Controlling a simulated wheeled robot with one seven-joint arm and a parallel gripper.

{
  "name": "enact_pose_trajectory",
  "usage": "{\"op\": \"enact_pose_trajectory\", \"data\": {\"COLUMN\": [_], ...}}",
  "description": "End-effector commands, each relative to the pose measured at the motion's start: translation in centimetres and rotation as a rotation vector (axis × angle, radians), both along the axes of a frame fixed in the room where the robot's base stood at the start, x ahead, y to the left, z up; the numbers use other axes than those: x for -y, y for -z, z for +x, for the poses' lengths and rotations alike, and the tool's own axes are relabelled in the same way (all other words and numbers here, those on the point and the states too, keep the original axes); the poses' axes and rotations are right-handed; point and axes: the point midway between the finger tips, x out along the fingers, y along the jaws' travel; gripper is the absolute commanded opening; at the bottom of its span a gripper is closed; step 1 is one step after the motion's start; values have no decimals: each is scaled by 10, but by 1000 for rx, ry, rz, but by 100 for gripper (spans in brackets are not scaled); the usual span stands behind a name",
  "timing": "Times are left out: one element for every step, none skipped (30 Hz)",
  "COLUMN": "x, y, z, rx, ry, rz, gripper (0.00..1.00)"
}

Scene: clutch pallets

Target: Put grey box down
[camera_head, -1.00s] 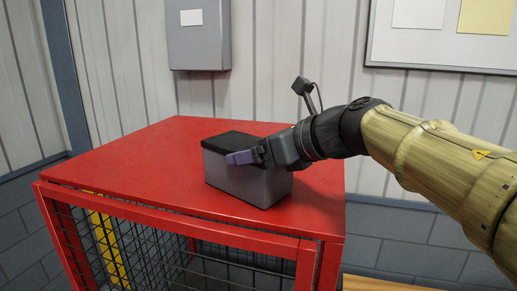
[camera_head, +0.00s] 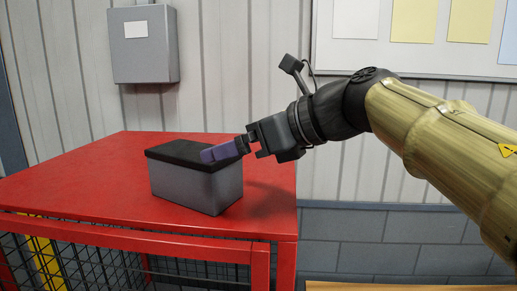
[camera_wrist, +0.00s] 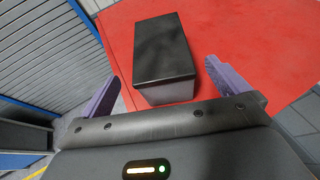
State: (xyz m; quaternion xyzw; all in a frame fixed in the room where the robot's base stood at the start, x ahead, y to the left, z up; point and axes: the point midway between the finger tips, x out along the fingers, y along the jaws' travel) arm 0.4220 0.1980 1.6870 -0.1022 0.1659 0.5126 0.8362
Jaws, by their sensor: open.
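The grey box (camera_head: 196,186) with a black lid sits upright on the red table top (camera_head: 90,172), near its right side. In the wrist view the box (camera_wrist: 163,50) lies ahead of my gripper, between the lines of its two purple fingers. My gripper (camera_head: 225,151) is open and empty. In the head view one purple finger overlaps the box's upper right edge; the other finger is hidden there. In the wrist view both fingers (camera_wrist: 165,82) stand wide apart, with gaps on both sides of the box.
The red table has mesh sides (camera_head: 110,266) below its top. A grey wall cabinet (camera_head: 144,45) and a board with papers (camera_head: 415,40) hang on the wall behind. The table top left of the box is clear.

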Motion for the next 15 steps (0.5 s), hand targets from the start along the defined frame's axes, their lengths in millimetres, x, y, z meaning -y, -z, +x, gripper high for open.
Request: {"op": "enact_pose_trajectory", "data": {"x": [9, 13, 18, 21, 24, 27, 28, 30, 31, 31, 32, 32, 32, 31, 31], "y": [-1, -3, -6, -8, -9, -11, -12, -13, -14, -14, -14, -15, -15, -15, -15], "z": [-3, -6, -8, -10, -12, -13, -14, -15, -16, -16, -16, -16, -16, -16, -16], "rx": [3, 3, 2, 2, 3, 3, 2, 0, 0, 0, 0, 0, -1, 0, 0], "ry": [4, 4, 4, 4, 2, 2, 1, 1, 1, 1, 1, 1, 1, 1, 1], "rz": [0, 0, 1, 1, 1, 1, 0, 0, 0, 0, 0, 0, -1, 0, -1], "gripper": [100, 100, 100, 100, 100, 100, 100, 100, 100, 100, 100, 100, 100, 100, 100]}}
